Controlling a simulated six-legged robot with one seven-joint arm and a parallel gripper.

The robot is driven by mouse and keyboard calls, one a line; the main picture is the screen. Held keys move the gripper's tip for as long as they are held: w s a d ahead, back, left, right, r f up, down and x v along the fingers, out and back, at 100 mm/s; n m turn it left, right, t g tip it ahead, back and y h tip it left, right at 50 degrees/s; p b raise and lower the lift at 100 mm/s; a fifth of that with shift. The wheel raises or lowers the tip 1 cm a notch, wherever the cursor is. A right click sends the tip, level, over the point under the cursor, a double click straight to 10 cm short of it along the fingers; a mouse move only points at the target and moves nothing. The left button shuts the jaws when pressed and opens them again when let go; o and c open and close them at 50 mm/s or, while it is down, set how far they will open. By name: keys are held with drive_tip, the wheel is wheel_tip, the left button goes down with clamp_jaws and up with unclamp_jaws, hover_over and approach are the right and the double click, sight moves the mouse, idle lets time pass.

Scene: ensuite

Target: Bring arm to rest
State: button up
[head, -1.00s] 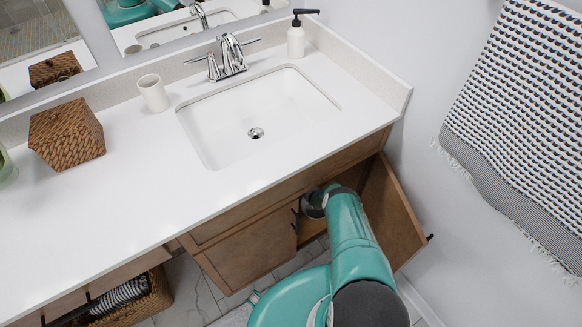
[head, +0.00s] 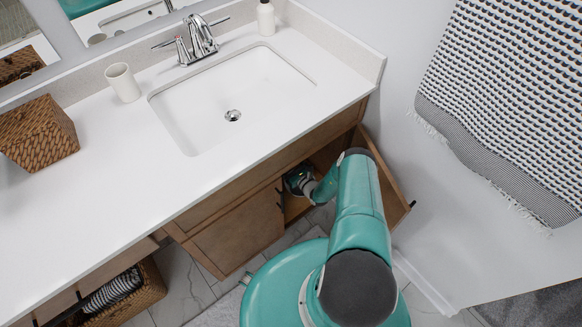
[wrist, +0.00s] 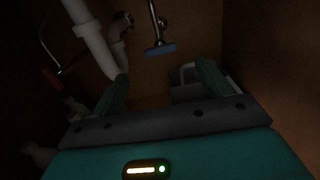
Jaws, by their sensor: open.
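My teal arm reaches from the bottom of the head view to the open cabinet under the sink. My gripper (head: 298,180) is at the cabinet opening, partly hidden by the cabinet front and my arm. In the wrist view my gripper (wrist: 158,84) has its two fingers wide apart, with nothing visible held between them. It faces the dark cabinet inside. A white pipe (wrist: 92,35) and a metal rod with a blue end (wrist: 160,49) show beyond the fingers.
The open cabinet door (head: 383,185) stands close on the right of my arm. The other door (head: 237,235) is shut. Above are the white counter (head: 110,165) and sink (head: 232,88). A patterned towel (head: 505,95) hangs on the right wall. A basket (head: 140,295) sits low left.

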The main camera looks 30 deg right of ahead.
drive_tip(key=shift+s+d, duration=0.2)
drive_tip(key=shift+s, duration=1.05)
drive_tip(key=shift+s, duration=0.1)
